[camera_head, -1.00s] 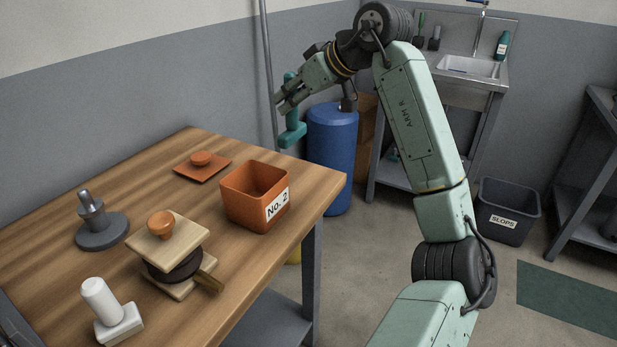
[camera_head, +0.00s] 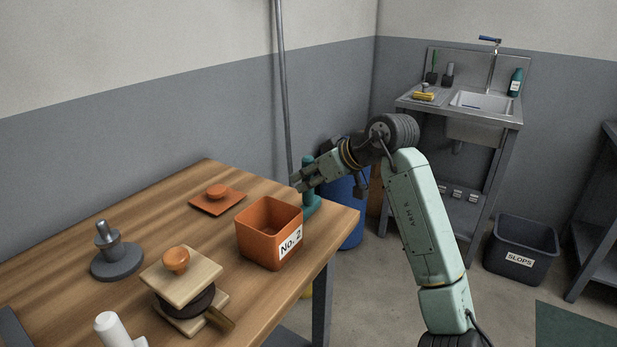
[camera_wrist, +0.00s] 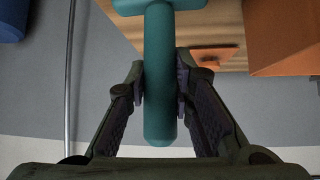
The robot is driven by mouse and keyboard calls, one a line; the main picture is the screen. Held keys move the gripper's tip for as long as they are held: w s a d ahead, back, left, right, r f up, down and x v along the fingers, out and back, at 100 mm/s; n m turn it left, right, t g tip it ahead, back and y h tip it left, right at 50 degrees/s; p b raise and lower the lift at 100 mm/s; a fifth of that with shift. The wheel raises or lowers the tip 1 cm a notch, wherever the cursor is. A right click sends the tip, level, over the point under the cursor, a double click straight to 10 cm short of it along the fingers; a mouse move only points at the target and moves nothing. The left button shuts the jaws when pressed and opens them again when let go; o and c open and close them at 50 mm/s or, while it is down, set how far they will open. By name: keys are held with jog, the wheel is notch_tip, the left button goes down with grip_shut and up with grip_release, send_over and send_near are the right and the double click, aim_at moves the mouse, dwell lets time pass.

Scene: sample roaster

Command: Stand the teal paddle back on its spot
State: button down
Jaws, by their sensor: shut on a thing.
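The teal paddle (camera_head: 312,201) is at the far right end of the wooden table, just behind the orange No. 2 bin, and looks roughly upright.
A grey stand (camera_head: 117,262) and a wooden press (camera_head: 181,276) stand nearer. A grey pole (camera_head: 284,100) and blue drum (camera_head: 350,215) are behind.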

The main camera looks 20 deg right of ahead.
jog(key=shift+f, duration=0.15)
jog(key=c, duration=1.4)
grip_release()
jog(key=shift+r, duration=0.25)
jog(key=b+v, duration=0.2)
jog(key=v, duration=1)
